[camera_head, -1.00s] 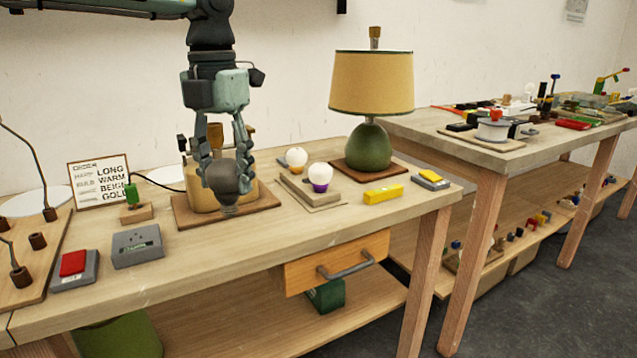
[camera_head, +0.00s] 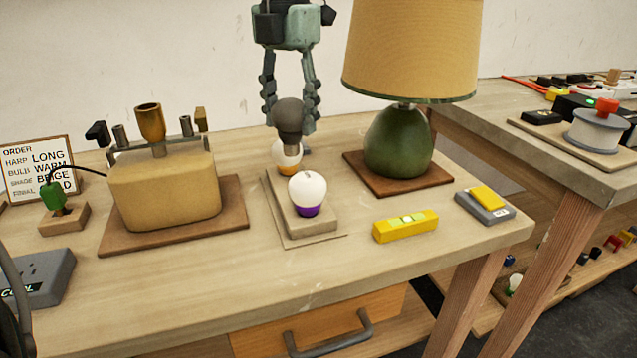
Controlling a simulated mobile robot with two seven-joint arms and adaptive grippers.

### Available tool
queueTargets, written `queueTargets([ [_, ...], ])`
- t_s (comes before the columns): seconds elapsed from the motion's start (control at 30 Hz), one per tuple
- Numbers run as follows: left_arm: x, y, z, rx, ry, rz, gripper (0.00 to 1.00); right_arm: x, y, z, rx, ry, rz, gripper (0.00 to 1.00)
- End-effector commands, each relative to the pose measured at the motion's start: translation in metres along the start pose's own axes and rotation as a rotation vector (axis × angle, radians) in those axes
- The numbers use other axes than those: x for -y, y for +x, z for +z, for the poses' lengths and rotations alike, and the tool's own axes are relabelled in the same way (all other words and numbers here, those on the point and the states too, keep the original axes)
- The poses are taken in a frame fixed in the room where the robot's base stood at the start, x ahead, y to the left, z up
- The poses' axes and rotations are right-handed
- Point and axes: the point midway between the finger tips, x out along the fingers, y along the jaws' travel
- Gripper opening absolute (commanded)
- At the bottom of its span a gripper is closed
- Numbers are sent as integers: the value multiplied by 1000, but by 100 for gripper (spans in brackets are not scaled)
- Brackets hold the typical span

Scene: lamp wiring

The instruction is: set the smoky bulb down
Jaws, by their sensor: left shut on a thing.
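The smoky bulb (camera_head: 289,115) is dark grey with its metal base pointing down. My left gripper (camera_head: 290,108) comes down from the top and is shut on it, one finger on each side. The bulb is in front of and above a white bulb with an orange base (camera_head: 287,155), covering part of it. A white bulb with a purple base (camera_head: 307,192) stands nearer, on the wooden bulb holder (camera_head: 325,220). Whether the smoky bulb's base touches anything is unclear.
A green lamp (camera_head: 398,145) with a beige shade (camera_head: 410,45) stands close on the right. A tan lamp body (camera_head: 165,190) on a brown board stands left. A yellow block (camera_head: 405,226) and a grey box with a yellow top (camera_head: 485,206) lie at front right. An order card (camera_head: 38,168) stands far left.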

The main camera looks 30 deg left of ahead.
Motion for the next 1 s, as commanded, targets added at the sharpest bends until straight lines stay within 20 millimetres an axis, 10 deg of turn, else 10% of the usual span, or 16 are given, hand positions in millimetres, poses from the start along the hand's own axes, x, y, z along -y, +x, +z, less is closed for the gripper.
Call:
queueTargets([
  [1.0, 0, 100, 0, 1, -1, 0, 9, 4, 11, 6, 6, 2, -9, 40],
])
